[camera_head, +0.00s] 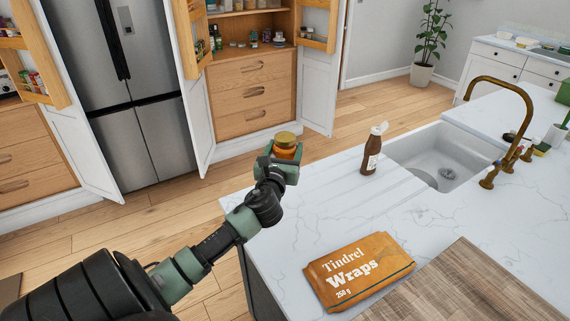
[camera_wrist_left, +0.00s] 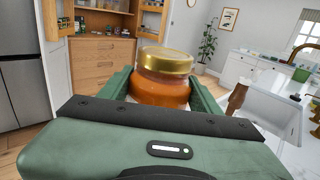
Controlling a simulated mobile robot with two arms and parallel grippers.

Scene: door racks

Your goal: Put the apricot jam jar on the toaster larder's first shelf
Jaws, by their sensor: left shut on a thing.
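The apricot jam jar (camera_head: 286,147), orange with a gold lid, is upright in my left gripper (camera_head: 282,160). In the left wrist view the jar (camera_wrist_left: 162,78) sits between both green fingers (camera_wrist_left: 161,94), which are shut on it. It is held up near the left edge of the marble counter, with the floor behind. A larder at the far left is open and partly cut off; a shiny object (camera_head: 5,84) at its edge may be the toaster. Another open larder (camera_head: 253,78) stands behind the jar, with small jars on a shelf above wooden drawers. My right gripper is not in view.
A grey fridge (camera_head: 150,125) stands between the larders, whose open doors stick out. The counter (camera_head: 330,215) holds a brown bottle (camera_head: 372,152), an orange wraps packet (camera_head: 358,270) and a sink (camera_head: 440,150) with a brass tap. Wooden floor between counter and larders is clear.

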